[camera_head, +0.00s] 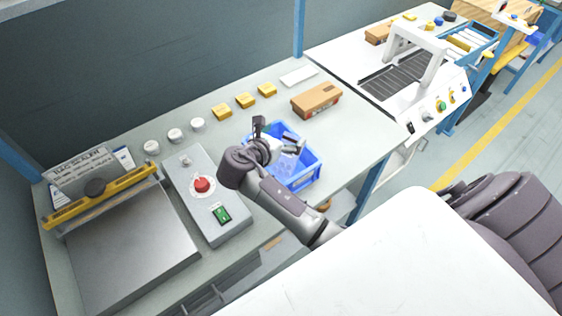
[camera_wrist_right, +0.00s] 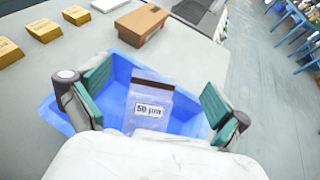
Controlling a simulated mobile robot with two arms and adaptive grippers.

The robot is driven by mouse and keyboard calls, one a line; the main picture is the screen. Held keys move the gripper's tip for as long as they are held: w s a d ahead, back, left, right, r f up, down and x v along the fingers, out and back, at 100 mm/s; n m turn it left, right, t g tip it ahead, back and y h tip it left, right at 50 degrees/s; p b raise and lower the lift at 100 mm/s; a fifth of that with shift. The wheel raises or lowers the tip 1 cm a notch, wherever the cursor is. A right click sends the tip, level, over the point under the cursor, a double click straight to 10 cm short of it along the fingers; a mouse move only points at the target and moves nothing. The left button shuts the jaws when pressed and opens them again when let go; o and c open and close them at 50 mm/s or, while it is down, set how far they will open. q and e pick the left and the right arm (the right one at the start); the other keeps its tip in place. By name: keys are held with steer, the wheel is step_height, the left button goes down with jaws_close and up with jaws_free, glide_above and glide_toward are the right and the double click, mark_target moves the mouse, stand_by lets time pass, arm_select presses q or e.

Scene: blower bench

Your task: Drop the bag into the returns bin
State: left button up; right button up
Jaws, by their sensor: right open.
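The blue bin (camera_head: 305,180) stands on the bench near its front edge, and its rim also shows in the right wrist view (camera_wrist_right: 122,64). A clear bag (camera_wrist_right: 150,104) with a dark strip across its top and a white label lies inside or just above the bin; I cannot tell whether it touches the bottom. My right gripper (camera_head: 277,140) is over the bin. In the right wrist view its two green-padded fingers (camera_wrist_right: 152,92) are spread wide on either side of the bag, apart from it. My left gripper is not in view.
A control box with a red button (camera_head: 202,185) and a bag sealer (camera_head: 100,195) stand left of the bin.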

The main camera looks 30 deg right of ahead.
steer(key=v, duration=1.2)
steer(key=shift+f, duration=0.1)
